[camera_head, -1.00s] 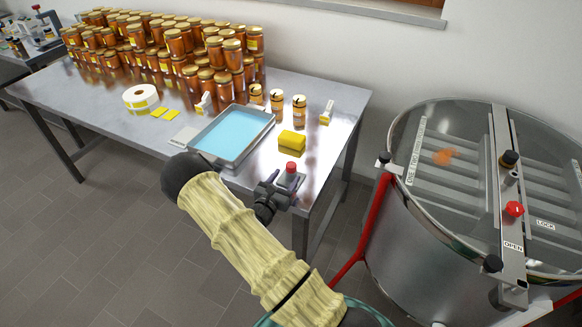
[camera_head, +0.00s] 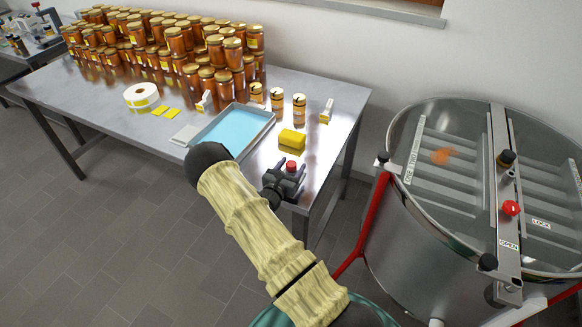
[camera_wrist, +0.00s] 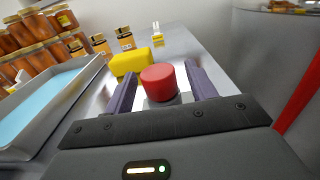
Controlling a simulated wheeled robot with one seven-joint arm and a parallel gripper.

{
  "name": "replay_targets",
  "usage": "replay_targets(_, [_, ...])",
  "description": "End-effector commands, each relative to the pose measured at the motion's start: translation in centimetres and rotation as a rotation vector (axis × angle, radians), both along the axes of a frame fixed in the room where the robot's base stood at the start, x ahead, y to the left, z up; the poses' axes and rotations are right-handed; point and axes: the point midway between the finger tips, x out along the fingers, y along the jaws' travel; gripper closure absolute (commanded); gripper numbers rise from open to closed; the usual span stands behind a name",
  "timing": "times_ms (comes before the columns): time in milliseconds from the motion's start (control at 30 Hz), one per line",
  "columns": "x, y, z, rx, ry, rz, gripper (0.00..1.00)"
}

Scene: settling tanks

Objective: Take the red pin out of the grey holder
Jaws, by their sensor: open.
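The red pin (camera_wrist: 161,82) shows its round red head between my gripper's two fingers in the wrist view. It also shows in the head view (camera_head: 292,166), near the table's front right corner. Little of the grey holder (camera_wrist: 182,98) shows, under and beside the red head; the rest is hidden by the head and my gripper. My gripper (camera_wrist: 160,84) is open, with one finger on each side of the pin and a gap on both sides. In the head view my gripper (camera_head: 288,172) is low over the table.
A yellow block (camera_head: 292,140) lies just behind the pin. A metal tray of blue liquid (camera_head: 270,115) is to the left. Several honey jars (camera_head: 232,55) fill the back of the table (camera_head: 85,95). A steel drum (camera_head: 420,245) stands to the right.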

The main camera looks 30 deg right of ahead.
Motion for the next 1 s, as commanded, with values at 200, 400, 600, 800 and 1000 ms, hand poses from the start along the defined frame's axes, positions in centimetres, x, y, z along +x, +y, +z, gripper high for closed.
replay_targets(200, [0.0, 0.0, 0.0, -0.001, -0.001, 0.0, 0.44])
replay_targets(400, [0.0, 0.0, 0.0, -0.001, -0.001, 0.0, 0.69])
replay_targets(600, [0.0, 0.0, 0.0, -0.001, -0.001, 0.0, 0.91])
replay_targets(800, [0.0, 0.0, 0.2, 0.0, -0.001, 0.0, 0.91])
replay_targets(1000, [0.1, 0.1, 1.7, -0.001, -0.003, 0.0, 0.91])
